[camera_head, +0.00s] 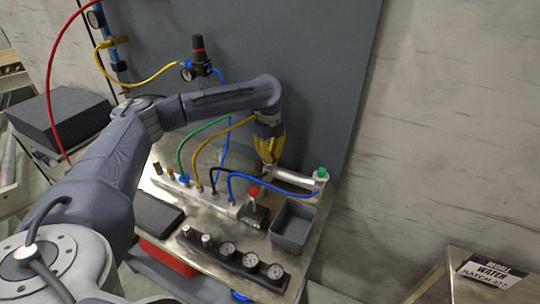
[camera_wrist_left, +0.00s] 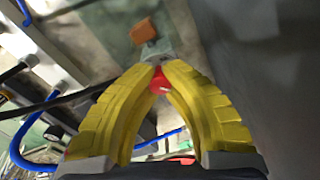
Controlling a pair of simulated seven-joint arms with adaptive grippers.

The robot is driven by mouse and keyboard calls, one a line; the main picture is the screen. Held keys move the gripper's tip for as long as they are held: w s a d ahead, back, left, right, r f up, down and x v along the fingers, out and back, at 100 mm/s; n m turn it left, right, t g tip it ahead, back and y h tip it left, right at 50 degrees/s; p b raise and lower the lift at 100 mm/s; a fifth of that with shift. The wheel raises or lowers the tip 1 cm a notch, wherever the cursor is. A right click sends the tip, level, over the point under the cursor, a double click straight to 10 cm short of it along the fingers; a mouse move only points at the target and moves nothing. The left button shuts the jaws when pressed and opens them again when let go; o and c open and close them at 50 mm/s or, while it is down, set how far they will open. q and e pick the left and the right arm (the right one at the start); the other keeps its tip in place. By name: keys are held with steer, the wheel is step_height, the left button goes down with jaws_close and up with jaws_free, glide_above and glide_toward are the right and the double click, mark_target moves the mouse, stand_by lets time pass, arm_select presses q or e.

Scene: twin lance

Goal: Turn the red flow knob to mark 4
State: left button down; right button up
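My left gripper (camera_head: 268,160), with yellow fingers, points down at the left end of a pale grey cylinder (camera_head: 293,179). In the left wrist view its fingertips (camera_wrist_left: 159,66) are close together, and the red flow knob (camera_wrist_left: 160,82) shows between them, seemingly held at both sides. In the head view the fingers hide this knob. The knob's marks cannot be read. A green knob (camera_head: 321,173) stands at the cylinder's right end. My right gripper is not in view.
A red ball-topped lever (camera_head: 254,191) stands just in front of the gripper, beside a grey open bin (camera_head: 293,225). Coloured hoses arch close to the left. A row of gauges (camera_head: 251,260) lines the front. An orange block (camera_wrist_left: 143,32) shows beyond the fingertips.

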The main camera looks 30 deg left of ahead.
arm_select(q)
steer(key=c, duration=1.2)
jaws_free()
steer(key=shift+c, duration=0.2)
step_height(320, 180, up, 12)
steer(key=shift+s, duration=0.1)
steer(key=shift+d, duration=0.1)
